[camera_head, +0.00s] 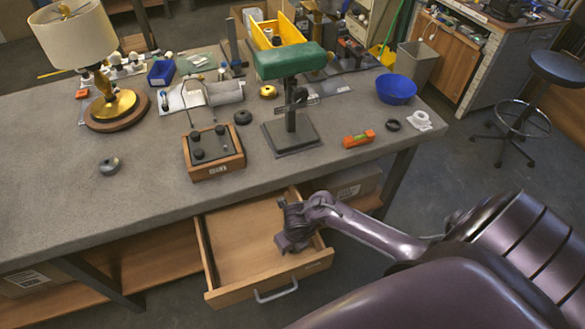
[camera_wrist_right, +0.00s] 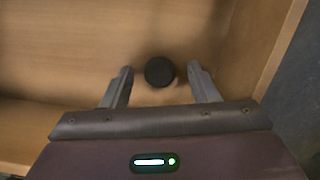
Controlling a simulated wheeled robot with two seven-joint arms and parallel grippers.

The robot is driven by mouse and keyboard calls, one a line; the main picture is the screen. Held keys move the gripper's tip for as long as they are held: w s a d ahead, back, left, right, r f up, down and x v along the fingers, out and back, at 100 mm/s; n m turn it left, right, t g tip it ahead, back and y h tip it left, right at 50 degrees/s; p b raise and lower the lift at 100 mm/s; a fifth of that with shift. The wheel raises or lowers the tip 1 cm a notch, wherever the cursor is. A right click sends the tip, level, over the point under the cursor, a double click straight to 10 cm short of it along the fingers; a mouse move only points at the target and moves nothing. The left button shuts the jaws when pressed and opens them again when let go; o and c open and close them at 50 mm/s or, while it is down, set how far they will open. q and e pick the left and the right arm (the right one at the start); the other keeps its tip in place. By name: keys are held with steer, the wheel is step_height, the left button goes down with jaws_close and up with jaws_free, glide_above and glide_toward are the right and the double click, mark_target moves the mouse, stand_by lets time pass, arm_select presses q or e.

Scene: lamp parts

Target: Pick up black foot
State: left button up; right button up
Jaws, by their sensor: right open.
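The black foot (camera_wrist_right: 160,71) is a small round black disc on the wooden floor of the open drawer (camera_head: 236,240), seen in the right wrist view. My right gripper (camera_wrist_right: 160,80) is open, with one finger on each side of the foot and a gap on both sides. In the head view my right gripper (camera_head: 283,243) reaches down into the right part of the drawer. There the foot is not visible, apparently hidden by the gripper. My left gripper is not in view.
The drawer's right wall (camera_wrist_right: 283,50) stands close to the gripper. Above is the grey workbench (camera_head: 60,175) with a lamp (camera_head: 115,105), a wooden box (camera_head: 213,152), a green-topped stand (camera_head: 290,128), an orange level (camera_head: 359,139) and a blue bowl (camera_head: 396,89).

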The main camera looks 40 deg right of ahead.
steer(key=shift+c, duration=0.2)
steer(key=c, duration=1)
steer(key=shift+r, duration=0.1)
